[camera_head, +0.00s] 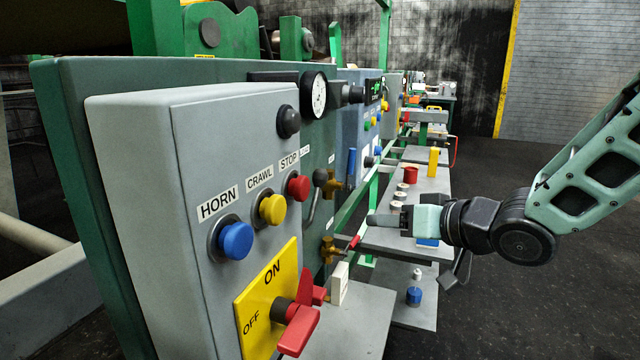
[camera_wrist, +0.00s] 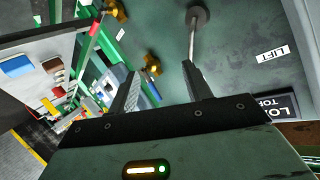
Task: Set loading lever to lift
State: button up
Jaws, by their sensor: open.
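The loading lever (camera_head: 313,205) is a thin grey rod with a dark round end, on the green panel beyond the grey button box. In the wrist view its rod (camera_wrist: 193,38) runs from a dark round part at the top toward my right fingertip. The rod's lower end is hidden there, and I cannot tell whether it touches the finger. A white LIFT label (camera_wrist: 272,53) is right of the lever. My gripper (camera_head: 375,219) is open, pointing left toward the panel, and also shows in the wrist view (camera_wrist: 160,72). Nothing is visibly held.
Brass valves (camera_head: 330,250) stick out near the lever, one with a red handle. The grey button box (camera_head: 135,200) and its red ON/OFF switch (camera_head: 298,325) stand in front. Shelves (camera_head: 390,240) with small items are beneath my gripper. Open floor lies to the right.

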aim_at(326, 182)
jog(key=w+a+r+y, duration=0.1)
jog(key=w+a, duration=0.2)
jog(key=a, duration=0.1)
jog(key=w+a+r+y+p, duration=0.1)
jog(key=w+a+y, duration=0.1)
jog(key=w+a, duration=0.2)
jog(key=w+a+r+y+p, duration=0.1)
jog(key=w+a+y, duration=0.1)
jog(key=a, duration=0.3)
jog(key=shift+w+r, duration=0.25)
jog(key=shift+w, duration=0.6)
grip_shut()
